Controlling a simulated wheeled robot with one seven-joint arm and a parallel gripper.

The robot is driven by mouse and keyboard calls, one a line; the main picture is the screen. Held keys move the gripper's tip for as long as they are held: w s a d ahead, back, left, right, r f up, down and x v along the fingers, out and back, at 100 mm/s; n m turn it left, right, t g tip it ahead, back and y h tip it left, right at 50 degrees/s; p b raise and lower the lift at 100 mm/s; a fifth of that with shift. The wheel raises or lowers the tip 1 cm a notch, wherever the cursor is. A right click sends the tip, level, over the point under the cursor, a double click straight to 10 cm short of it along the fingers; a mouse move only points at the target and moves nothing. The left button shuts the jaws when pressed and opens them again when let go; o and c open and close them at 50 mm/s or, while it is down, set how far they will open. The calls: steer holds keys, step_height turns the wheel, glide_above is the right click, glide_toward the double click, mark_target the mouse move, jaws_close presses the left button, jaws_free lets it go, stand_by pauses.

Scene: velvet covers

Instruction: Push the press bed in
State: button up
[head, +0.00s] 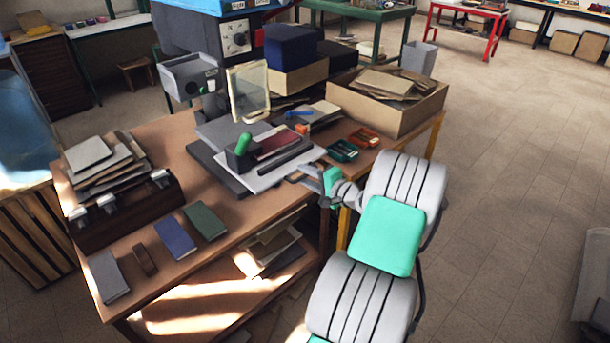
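The press bed (238,182) is a flat pale grey plate on a darker base on the wooden table. It sticks out toward the front, below the press (236,38). A block with an upright green handle (243,145) and a dark red cover piece sit on it. My gripper (305,178) is at the bed's right front edge, level with the plate. It is small here, so I cannot tell whether it touches the bed or whether its fingers are open.
Cardboard boxes (398,108) stand at the table's back right. Red and green small trays (343,150) lie just behind my gripper. A dark rack (128,212) and several books (175,237) fill the table's left.

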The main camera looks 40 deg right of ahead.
steer(key=shift+w+f, duration=0.1)
steer(key=shift+w, duration=0.3)
jaws_close()
stand_by(1.2)
